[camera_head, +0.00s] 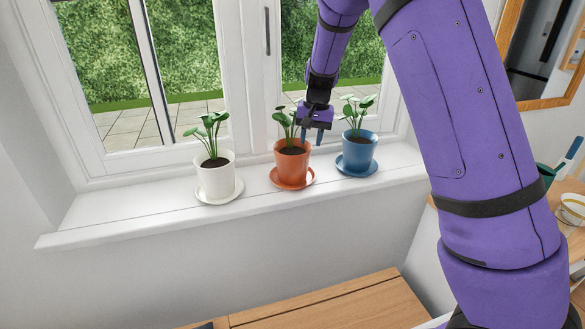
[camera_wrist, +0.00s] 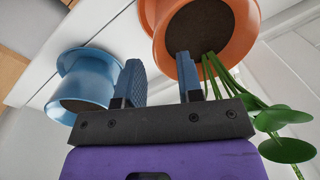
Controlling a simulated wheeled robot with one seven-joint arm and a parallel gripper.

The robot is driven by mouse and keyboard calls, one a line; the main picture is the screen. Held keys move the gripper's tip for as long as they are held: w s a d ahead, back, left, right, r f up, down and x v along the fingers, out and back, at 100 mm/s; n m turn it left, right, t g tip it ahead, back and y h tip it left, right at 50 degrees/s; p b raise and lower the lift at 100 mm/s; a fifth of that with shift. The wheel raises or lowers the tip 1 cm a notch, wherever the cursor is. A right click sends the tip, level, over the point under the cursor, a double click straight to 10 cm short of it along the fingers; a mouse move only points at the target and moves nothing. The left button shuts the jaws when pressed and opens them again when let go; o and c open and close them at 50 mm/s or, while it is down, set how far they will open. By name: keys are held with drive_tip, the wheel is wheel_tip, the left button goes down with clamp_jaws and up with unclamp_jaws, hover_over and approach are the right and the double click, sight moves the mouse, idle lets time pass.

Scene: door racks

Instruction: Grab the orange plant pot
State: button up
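The orange plant pot (camera_head: 291,164) with a green plant stands on an orange saucer (camera_head: 293,183) in the middle of the windowsill. My gripper (camera_head: 312,139) is open at its right rim, in front of the window. In the wrist view the orange pot (camera_wrist: 232,37) is at the upper right. One fingertip of my gripper (camera_wrist: 158,72) overlaps the pot's soil opening, and the other is outside, between the orange and blue pots. I cannot tell whether the fingers touch the pot.
A white pot (camera_head: 216,182) stands to the left and a blue pot (camera_head: 357,153) close on the right, each with a plant and saucer. The blue pot also shows in the wrist view (camera_wrist: 84,85). A wooden bench (camera_head: 330,306) is below the windowsill (camera_head: 120,218).

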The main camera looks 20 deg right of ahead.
drive_tip(key=shift+a+f, duration=0.1)
drive_tip(key=shift+f, duration=1.6)
clamp_jaws()
